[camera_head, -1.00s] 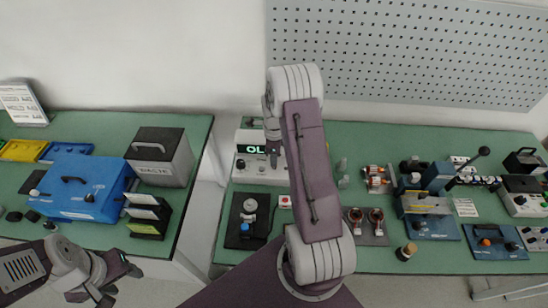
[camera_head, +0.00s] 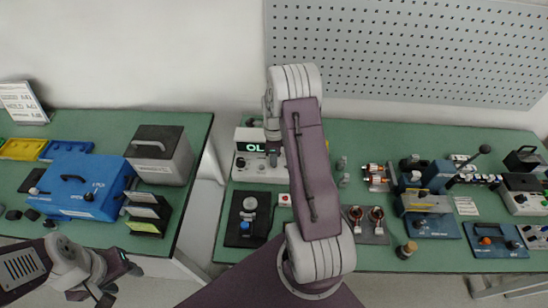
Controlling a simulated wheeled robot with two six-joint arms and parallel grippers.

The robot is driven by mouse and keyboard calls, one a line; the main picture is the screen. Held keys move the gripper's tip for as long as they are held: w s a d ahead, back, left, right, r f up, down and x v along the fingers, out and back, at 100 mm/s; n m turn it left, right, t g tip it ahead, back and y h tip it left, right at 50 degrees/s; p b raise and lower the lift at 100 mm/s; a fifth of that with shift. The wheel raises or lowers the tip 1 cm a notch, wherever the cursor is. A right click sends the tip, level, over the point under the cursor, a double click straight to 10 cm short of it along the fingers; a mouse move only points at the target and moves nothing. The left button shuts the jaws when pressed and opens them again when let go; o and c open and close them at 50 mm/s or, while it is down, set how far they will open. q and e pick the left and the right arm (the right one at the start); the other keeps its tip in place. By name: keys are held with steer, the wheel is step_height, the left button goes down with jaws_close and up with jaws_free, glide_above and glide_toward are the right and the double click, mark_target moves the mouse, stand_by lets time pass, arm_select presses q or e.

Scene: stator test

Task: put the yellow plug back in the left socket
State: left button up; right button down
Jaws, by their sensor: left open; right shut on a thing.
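The white meter (camera_head: 252,168) with a lit green "OL" display stands at the back left of the right-hand bench. My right gripper (camera_head: 273,160) is at the front face of this meter, just below the display's right end. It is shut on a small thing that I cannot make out. The yellow plug and the left socket are too small or hidden to tell apart here; the gripper and arm cover part of the meter's face. My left gripper (camera_head: 118,288) is open and empty, low at the left in front of the left bench.
A black plate with a round knob (camera_head: 248,216) and a small red-button box (camera_head: 285,200) lie in front of the meter. A blue case (camera_head: 75,190) and a grey waste box (camera_head: 160,155) stand on the left bench. A gap separates the benches. Several fixtures fill the right side.

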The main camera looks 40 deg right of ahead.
steer(key=shift+f, duration=0.1)
steer(key=shift+f, duration=0.2)
steer(key=c, duration=1.3)
jaws_free()
steer(key=shift+r, duration=0.1)
step_height(320, 180, up, 9)
steer(key=shift+f+b, duration=0.1)
steer(key=shift+b, duration=0.4)
